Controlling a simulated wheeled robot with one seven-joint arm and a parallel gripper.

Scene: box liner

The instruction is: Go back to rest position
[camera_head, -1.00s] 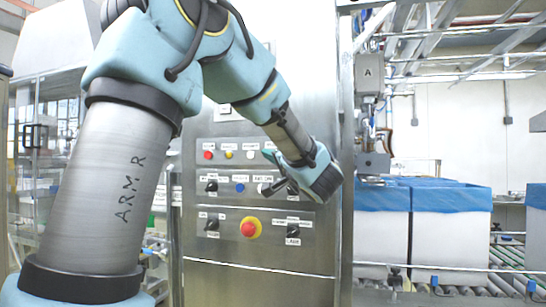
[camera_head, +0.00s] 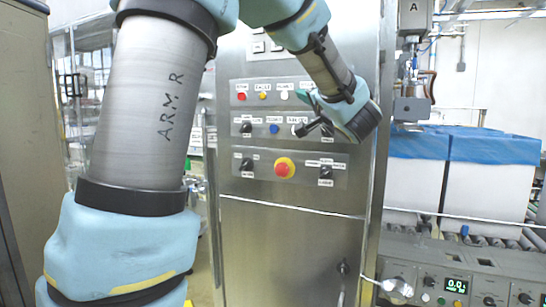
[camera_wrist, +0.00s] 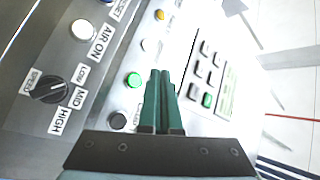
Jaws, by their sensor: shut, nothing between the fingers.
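My gripper (camera_head: 309,113) is in front of the steel control cabinet, near its rows of buttons and knobs. In the wrist view its two green fingers (camera_wrist: 161,100) lie side by side, closed, with nothing between them. The fingers point over a control panel with a lit green button (camera_wrist: 134,80), a white AIR ON button (camera_wrist: 82,29) and a black speed knob (camera_wrist: 48,88). I cannot tell from these views whether the fingertips touch the panel.
The cabinet (camera_head: 285,235) carries a red emergency button (camera_head: 283,169) on a yellow ring. Boxes with blue liners (camera_head: 495,148) stand at the right on a conveyor. A lower control panel (camera_head: 455,270) with a green display is at bottom right. A beige surface (camera_head: 22,150) stands at far left.

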